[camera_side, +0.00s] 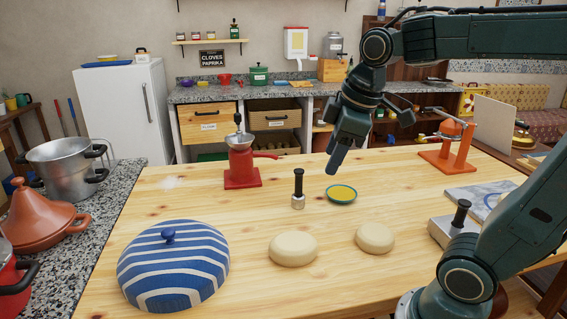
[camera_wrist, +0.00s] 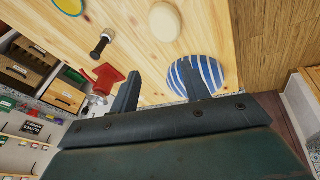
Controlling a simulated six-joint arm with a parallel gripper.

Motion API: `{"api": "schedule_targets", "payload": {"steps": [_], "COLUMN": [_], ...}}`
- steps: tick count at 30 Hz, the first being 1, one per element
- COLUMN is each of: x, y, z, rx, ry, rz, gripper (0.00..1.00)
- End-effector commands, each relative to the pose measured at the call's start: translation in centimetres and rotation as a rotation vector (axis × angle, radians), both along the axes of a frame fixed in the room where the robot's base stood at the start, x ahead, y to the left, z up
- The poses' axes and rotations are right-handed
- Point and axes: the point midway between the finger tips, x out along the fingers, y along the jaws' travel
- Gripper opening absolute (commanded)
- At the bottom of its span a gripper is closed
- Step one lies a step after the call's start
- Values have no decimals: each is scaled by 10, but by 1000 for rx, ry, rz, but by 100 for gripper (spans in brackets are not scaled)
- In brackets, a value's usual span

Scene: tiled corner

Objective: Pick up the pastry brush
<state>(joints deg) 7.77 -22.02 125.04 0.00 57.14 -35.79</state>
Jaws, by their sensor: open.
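A black-handled tool with a short silver lower end, which looks like the pastry brush (camera_side: 298,190), stands upright mid-table in the side view. In the wrist view its black handle (camera_wrist: 100,45) shows at the upper left; I cannot make out bristles in either view. My gripper (camera_side: 337,160) is above the table's far part, behind and to the right of the tool, and apart from it. In the wrist view my gripper's fingers (camera_wrist: 160,88) are spread with nothing held between them.
A green dish with yellow contents (camera_side: 341,194) sits right of the tool. Two pale dough rounds (camera_side: 293,249) lie in front. A red grinder (camera_side: 242,165) stands behind left; a blue-striped dome (camera_side: 174,265) is front left. An orange stand (camera_side: 450,148) is back right.

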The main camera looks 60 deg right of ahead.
Motion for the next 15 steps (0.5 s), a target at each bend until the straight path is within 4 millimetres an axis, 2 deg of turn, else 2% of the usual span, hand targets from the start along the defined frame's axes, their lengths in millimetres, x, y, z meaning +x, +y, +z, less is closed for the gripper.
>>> {"api": "schedule_targets", "payload": {"steps": [1, 8, 15], "x": [11, 55, 99], "y": [-6, -34, -70], "z": [1, 1, -10], "rx": [-17, -89, -140], "ry": [20, 104, 184], "rz": [39, 260, 497], "gripper": [47, 47, 47]}}
